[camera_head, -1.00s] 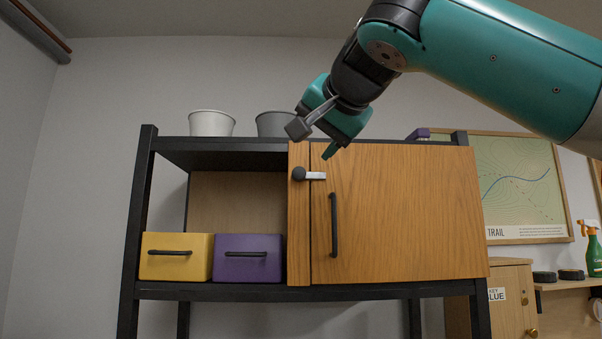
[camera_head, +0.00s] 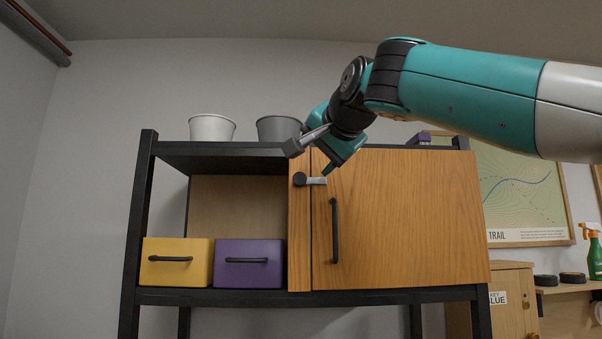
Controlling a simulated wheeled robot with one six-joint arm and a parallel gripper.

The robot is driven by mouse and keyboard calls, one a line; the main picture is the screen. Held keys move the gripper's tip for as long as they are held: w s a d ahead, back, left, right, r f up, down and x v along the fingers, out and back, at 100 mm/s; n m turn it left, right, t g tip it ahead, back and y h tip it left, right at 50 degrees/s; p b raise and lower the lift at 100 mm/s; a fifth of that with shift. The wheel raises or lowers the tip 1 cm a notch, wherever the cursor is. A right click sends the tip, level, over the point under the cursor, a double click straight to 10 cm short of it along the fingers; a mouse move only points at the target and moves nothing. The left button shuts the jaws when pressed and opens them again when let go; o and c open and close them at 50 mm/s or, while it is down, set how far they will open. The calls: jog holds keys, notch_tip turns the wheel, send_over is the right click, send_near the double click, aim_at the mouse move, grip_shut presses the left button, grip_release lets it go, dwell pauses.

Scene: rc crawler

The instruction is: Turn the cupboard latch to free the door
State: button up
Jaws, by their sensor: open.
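The cupboard door (camera_head: 410,220) is shut on the right side of a black shelf unit, with a vertical black handle (camera_head: 335,231). The latch (camera_head: 314,181) is a light metal bar on a dark round knob (camera_head: 299,179). It lies horizontal, reaching from the narrow left wooden panel (camera_head: 299,240) across the gap onto the door. My gripper (camera_head: 311,158) is open and empty, just above the latch, with one fingertip near the bar's right end. I cannot tell whether that fingertip touches the bar.
A white pot (camera_head: 212,128) and a grey pot (camera_head: 279,128) stand on the shelf top, the grey one close to my gripper. A yellow drawer box (camera_head: 177,272) and a purple one (camera_head: 249,273) sit lower left. The cubby above them is empty.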

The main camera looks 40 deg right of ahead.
aim_at(300, 179)
jog(key=p+x, duration=0.1)
jog(key=x, duration=0.8)
jog(key=shift+w+f+p, duration=0.1)
jog(key=shift+w+p, duration=0.2)
jog(key=shift+p, duration=0.05)
